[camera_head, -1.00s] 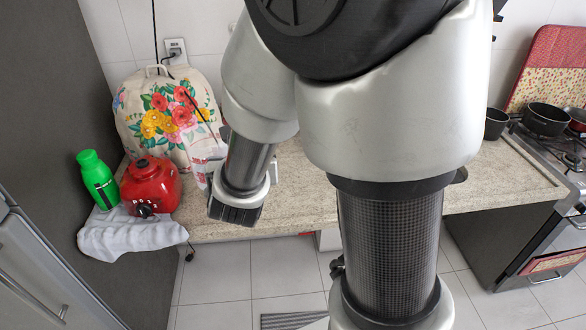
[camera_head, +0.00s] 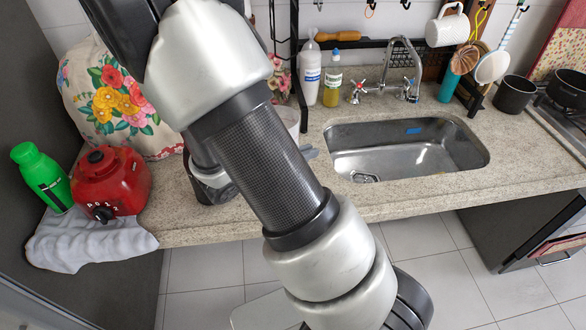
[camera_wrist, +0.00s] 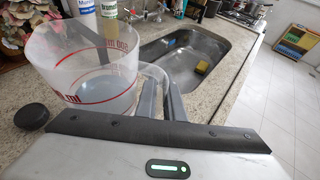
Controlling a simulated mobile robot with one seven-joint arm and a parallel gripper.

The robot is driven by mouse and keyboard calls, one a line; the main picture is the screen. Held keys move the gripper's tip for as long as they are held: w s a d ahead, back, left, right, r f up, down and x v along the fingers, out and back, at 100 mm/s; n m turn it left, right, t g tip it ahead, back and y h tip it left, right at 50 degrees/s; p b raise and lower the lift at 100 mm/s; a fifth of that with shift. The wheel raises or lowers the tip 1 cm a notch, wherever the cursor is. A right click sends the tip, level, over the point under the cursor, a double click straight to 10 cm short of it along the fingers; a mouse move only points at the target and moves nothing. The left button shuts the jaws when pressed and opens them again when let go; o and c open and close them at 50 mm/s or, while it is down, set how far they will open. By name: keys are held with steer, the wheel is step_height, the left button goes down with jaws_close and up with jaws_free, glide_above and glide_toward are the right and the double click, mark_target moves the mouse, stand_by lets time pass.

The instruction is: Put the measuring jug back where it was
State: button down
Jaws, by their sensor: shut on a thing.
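The clear measuring jug (camera_wrist: 90,85) with red markings is upright at the left of the wrist view, beside the sink's left end. My gripper (camera_wrist: 162,98) is shut on the jug's handle, at its right side. In the head view only a pale part of the jug (camera_head: 291,116) shows behind my arm. Whether the jug's base touches the counter cannot be told.
The sink (camera_head: 400,150) is right of the jug. A white bottle (camera_head: 309,75) and a soap bottle (camera_head: 332,85) stand behind it. A red blender base (camera_head: 112,180) and green bottle (camera_head: 42,178) stand at the left. The counter's front strip (camera_head: 400,197) is clear.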

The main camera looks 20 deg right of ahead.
step_height(320, 180, down, 7)
steer(key=shift+r+b, duration=0.2)
steer(key=shift+b, duration=0.15)
steer(key=shift+f, duration=0.1)
steer(key=shift+f, duration=0.15)
steer(key=c, duration=1.9)
jaws_free()
steer(key=shift+o, duration=0.2)
